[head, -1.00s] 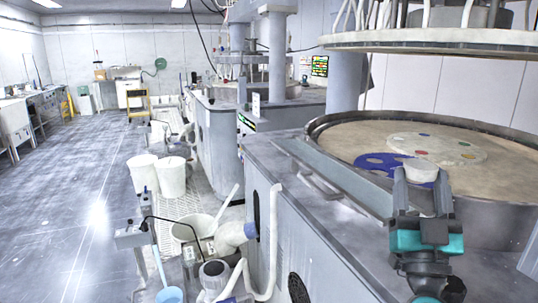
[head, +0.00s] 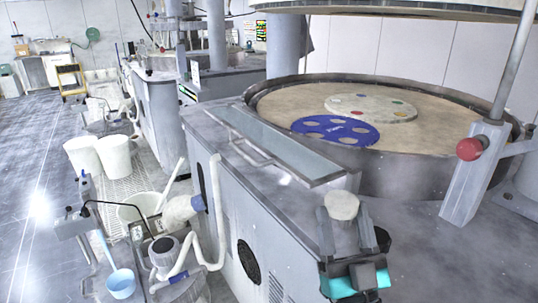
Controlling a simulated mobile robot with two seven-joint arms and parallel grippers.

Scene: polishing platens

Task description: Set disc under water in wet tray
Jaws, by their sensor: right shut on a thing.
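A pale, round disc (head: 341,204) sits between the fingertips of my right gripper (head: 344,217), which is shut on it. The gripper holds it near the front corner of the grey machine top, just short of the wet tray's near end. The wet tray (head: 272,141) is a long, narrow, grey trough along the machine's edge, with a smooth, pale surface inside. No disc shows in the tray. My left gripper is out of view.
Behind the tray lies a round, sand-coloured platen (head: 420,133) inside a raised grey rim. A blue carrier with holes (head: 337,130) and a pale plate with coloured dots (head: 371,107) rest on it. A grey post with a red knob (head: 469,149) stands at right.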

